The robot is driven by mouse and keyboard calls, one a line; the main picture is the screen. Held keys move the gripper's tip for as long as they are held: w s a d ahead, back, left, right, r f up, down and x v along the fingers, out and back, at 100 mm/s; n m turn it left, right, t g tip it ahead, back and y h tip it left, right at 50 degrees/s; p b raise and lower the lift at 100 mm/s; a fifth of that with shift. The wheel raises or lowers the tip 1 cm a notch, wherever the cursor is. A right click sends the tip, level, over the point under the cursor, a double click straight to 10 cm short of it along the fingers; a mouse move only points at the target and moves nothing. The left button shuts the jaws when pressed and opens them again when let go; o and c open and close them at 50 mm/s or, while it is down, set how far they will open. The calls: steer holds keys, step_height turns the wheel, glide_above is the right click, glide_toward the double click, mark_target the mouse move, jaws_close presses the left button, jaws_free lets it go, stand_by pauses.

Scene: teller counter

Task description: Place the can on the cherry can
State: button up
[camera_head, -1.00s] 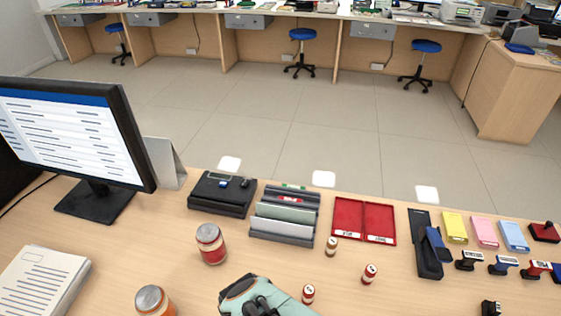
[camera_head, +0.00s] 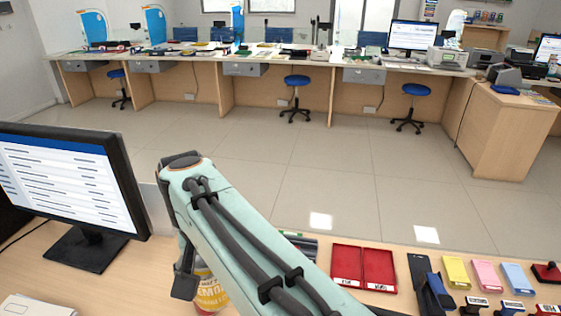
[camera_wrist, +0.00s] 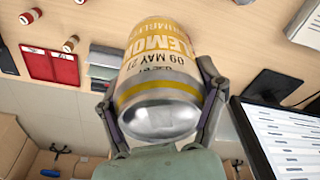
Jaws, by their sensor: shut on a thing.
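A can with a yellow and white LEMON label (camera_wrist: 158,75) is between the two fingers of my gripper (camera_wrist: 153,82) in the wrist view, its shiny metal end toward the camera. My gripper is shut on it. In the head view the can (camera_head: 211,294) shows only partly, behind and below my arm, near the counter's left-middle part; I cannot tell its height above the surface. My gripper shows there as a dark finger (camera_head: 185,275) at the can's left. No cherry can is identifiable now; the area under my arm is hidden.
A monitor (camera_head: 70,185) stands left of my arm. To the right are a red two-part tray (camera_head: 363,267), coloured pads (camera_head: 486,275) and several stamps. Small red cylinders (camera_wrist: 32,16) lie near the tray in the wrist view. Papers (camera_head: 35,306) are at the front left.

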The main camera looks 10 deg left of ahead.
steer(key=shift+w+a+f, duration=1.65)
steer(key=shift+w+f, duration=0.1)
steer(key=shift+f, duration=0.55)
steer(key=shift+w+a+f, duration=1.65)
steer(key=shift+w+f, duration=0.05)
steer(key=shift+f, duration=0.6)
steer(key=shift+w+a+f, duration=1.65)
steer(key=shift+w+f, duration=0.1)
steer(key=shift+f, duration=0.55)
steer(key=shift+f, duration=0.1)
steer(key=o, duration=1.2)
steer(key=shift+f, duration=0.1)
steer(key=r, duration=0.4)
steer(key=s+r, duration=0.1)
steer(key=r, duration=0.7)
steer(key=shift+s+d+r, duration=0.15)
steer(key=shift+s+d, duration=0.05)
steer(key=shift+d, duration=0.15)
